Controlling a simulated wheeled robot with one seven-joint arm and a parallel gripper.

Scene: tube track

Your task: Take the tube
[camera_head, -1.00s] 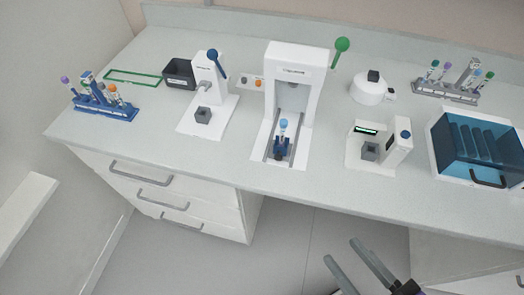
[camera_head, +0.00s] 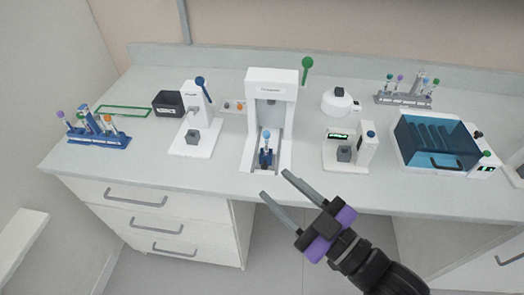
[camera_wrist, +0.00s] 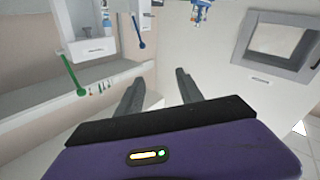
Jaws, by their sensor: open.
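A tube with a blue cap (camera_head: 266,136) stands upright in a small dark blue holder (camera_head: 266,158) inside the white machine (camera_head: 271,85) at the middle of the bench. My gripper (camera_head: 274,184) is open and empty, in front of the bench's front edge, below and in front of that machine. Its two grey fingers are apart and also show in the wrist view (camera_wrist: 158,90), with nothing between them. Other capped tubes stand in the blue rack (camera_head: 98,139) at the left and in the grey rack (camera_head: 404,99) at the back right.
A white press-like device (camera_head: 193,125) with a blue-knobbed lever stands left of the machine. A small white reader (camera_head: 346,154), a round white device (camera_head: 338,104) and a blue-lidded box (camera_head: 436,145) stand to the right. A black bin (camera_head: 167,103) and a green outline (camera_head: 119,110) lie at the back left.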

